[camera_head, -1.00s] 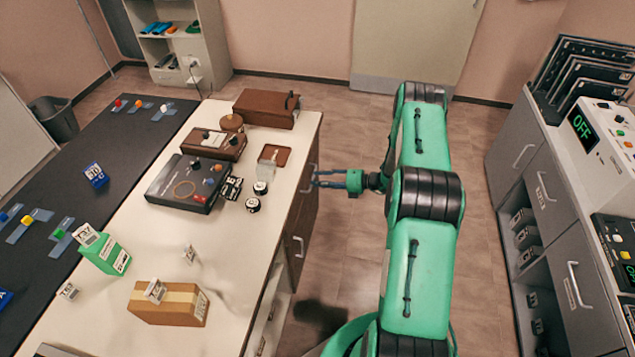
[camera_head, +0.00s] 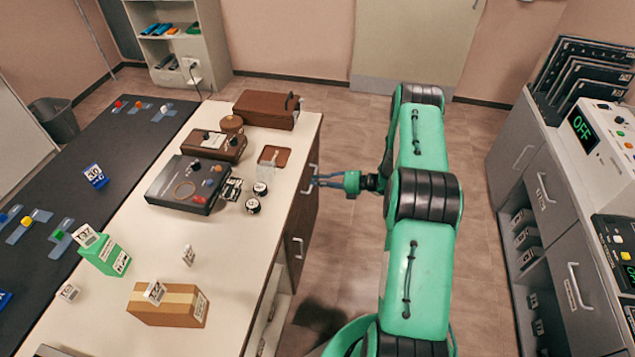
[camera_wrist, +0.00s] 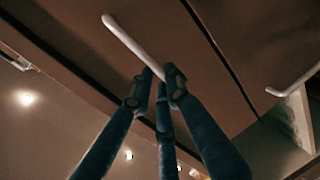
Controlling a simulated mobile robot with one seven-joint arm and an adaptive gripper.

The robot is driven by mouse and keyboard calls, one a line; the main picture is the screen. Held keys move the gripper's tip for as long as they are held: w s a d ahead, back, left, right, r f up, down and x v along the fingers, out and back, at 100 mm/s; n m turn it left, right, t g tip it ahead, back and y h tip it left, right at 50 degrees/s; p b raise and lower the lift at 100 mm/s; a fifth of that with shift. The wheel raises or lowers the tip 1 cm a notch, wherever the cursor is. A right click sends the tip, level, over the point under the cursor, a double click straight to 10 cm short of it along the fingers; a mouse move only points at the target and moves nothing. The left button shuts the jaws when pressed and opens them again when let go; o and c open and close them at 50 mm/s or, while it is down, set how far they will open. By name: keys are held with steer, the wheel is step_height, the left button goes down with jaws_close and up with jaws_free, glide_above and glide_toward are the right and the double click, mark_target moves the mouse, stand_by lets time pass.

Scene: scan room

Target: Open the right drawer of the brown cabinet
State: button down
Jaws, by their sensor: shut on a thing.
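The brown cabinet (camera_head: 303,215) stands under the white worktop, its front facing my arm. Two pale bar handles show on it. My gripper (camera_head: 317,181) is at the far handle (camera_head: 310,172), on the right-hand front as one faces the cabinet. In the wrist view my gripper (camera_wrist: 160,80) has its dark fingers shut around the lower end of that pale handle (camera_wrist: 130,40). The brown front (camera_wrist: 80,40) behind it looks flush with its neighbour, a dark gap between them. The nearer handle (camera_head: 299,246) is free and also shows in the wrist view (camera_wrist: 295,80).
The worktop (camera_head: 225,250) holds a brown case (camera_head: 267,110), a black control box (camera_head: 186,184) and a cardboard box (camera_head: 168,304). A grey cabinet (camera_head: 555,220) stands at right. Open floor (camera_head: 340,250) lies between the cabinets.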

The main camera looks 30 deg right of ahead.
steer(key=f+v, duration=0.2)
steer(key=v, duration=1)
steer(key=s+f+v, duration=0.1)
steer(key=f+v, duration=0.2)
steer(key=v, duration=1)
steer(key=d+f+v, duration=0.1)
steer(key=f+v, duration=0.2)
steer(key=v, duration=0.9)
steer(key=shift+s+d, duration=0.35)
steer(key=shift+s, duration=0.05)
steer(key=c, duration=1.7)
jaws_free()
steer(key=shift+o, duration=0.2)
steer(key=shift+d, duration=0.1)
steer(key=v, duration=1.2)
